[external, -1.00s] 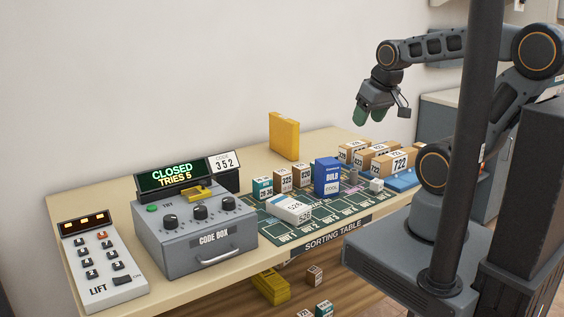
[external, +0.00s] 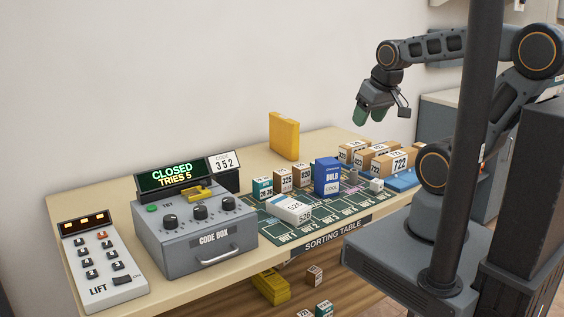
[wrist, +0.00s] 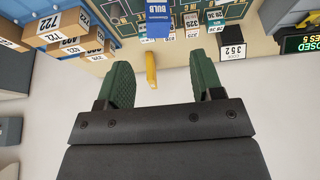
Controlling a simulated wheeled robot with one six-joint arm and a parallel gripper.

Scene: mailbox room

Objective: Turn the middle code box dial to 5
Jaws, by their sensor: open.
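The grey code box (external: 193,251) stands on the left part of the table in the external view, with a row of three black dials on its sloped top. The middle dial (external: 200,212) is uncovered; its setting is too small to read. A display (external: 170,175) behind it reads CLOSED, TRIES 5. My gripper (external: 359,116) is raised above the far right part of the table, well away from the code box. In the wrist view its green fingers (wrist: 162,85) are apart and empty.
A lift panel (external: 100,262) stands left of the code box. On the green sorting mat (external: 262,224) are several small boxes, a blue BULB box (external: 327,177) and a white box (external: 290,209). A yellow upright block (external: 284,136) stands behind. Space above the code box is clear.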

